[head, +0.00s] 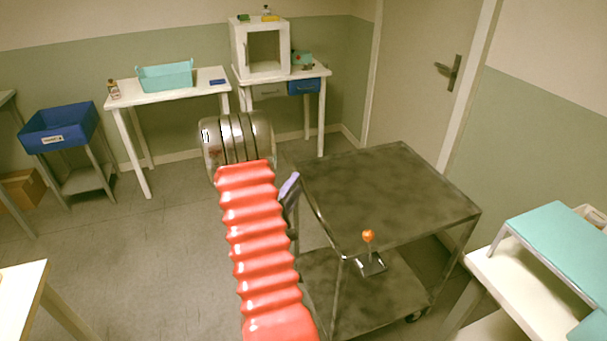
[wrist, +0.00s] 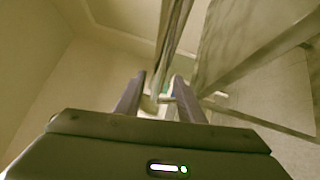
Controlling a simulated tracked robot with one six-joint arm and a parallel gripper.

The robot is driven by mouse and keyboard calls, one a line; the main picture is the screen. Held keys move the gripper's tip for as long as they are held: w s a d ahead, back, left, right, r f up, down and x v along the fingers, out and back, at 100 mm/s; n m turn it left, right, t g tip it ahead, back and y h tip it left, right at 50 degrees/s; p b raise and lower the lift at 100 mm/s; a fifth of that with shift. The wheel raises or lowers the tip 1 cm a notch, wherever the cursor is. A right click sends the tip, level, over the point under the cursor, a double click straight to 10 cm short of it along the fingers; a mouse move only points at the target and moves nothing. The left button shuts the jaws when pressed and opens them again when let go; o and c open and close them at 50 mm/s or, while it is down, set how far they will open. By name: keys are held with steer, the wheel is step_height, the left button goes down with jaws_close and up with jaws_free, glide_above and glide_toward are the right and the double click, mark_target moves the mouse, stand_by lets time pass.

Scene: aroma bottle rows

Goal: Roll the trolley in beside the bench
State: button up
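The trolley (head: 385,190) is a dark, mottled metal cart with two shelves, standing on castors right of centre. My red ribbed arm reaches forward along its left side. A small purple piece (head: 289,186) shows between my arm and the trolley's left edge; I cannot tell what it belongs to. In the wrist view, my gripper (wrist: 158,78) has its two dark fingers apart, with a thin bar seen between them and gaps on both sides. I cannot tell whether that bar is within the fingers' reach or beyond them. A white bench (head: 510,285) with a teal raised shelf stands at the right.
An orange-knobbed lever (head: 368,250) shows at the trolley's front edge. At the back stand a white table (head: 205,87) with a teal bin, a table with a white cabinet (head: 262,48), and a blue tub (head: 60,128) on a stand. Open floor (head: 150,250) lies left of my arm.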

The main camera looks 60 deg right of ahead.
steer(key=d+r, duration=0.1)
steer(key=d, duration=0.6)
steer(key=shift+d, duration=0.1)
steer(key=shift+c, duration=0.4)
jaws_close()
